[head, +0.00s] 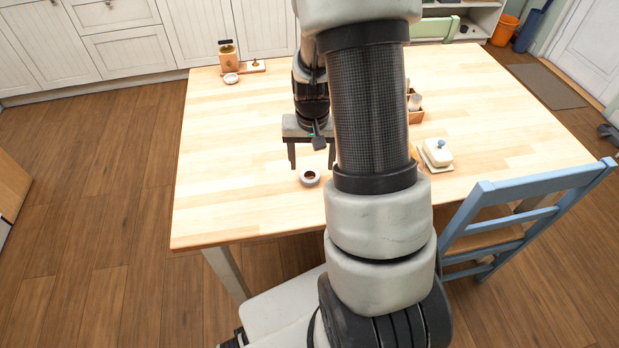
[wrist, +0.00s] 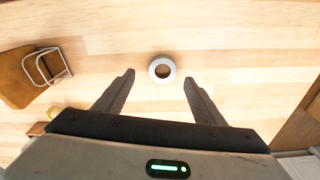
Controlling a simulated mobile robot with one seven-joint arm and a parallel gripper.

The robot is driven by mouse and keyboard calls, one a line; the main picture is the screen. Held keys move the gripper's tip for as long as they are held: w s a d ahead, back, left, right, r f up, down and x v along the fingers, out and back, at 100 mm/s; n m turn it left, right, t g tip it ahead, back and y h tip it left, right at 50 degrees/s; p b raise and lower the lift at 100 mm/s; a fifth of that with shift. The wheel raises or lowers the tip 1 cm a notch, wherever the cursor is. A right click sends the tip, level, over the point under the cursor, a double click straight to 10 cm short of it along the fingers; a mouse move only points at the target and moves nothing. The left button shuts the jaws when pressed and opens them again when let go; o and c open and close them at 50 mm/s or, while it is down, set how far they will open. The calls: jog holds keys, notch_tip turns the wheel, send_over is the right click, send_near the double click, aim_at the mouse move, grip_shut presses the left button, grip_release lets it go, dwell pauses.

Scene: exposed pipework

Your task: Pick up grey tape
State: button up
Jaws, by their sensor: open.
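The grey tape (head: 310,177) is a small roll with a brown inner core, lying flat on the wooden table. In the wrist view the tape (wrist: 162,69) appears as a pale ring with wood showing through its hole. My gripper (head: 311,168) is open and empty above the table, just behind the tape in the head view. In the wrist view my gripper (wrist: 159,75) has its two fingers spread, with the tape between and slightly beyond the fingertips. No contact with the tape is visible.
A white butter dish (head: 437,153) and a wooden caddy (head: 415,105) stand to the right, partly behind my arm. A wooden grinder (head: 228,56) and a small white dish (head: 231,78) sit at the back left. A blue chair (head: 520,215) is at the right. The table's left part is clear.

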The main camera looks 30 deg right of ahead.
aim_at(310, 179)
jog(key=f, duration=0.3)
jog(key=w+f+b, duration=0.1)
jog(key=f, duration=0.1)
jog(key=shift+a+f, duration=0.1)
jog(key=c, duration=1.1)
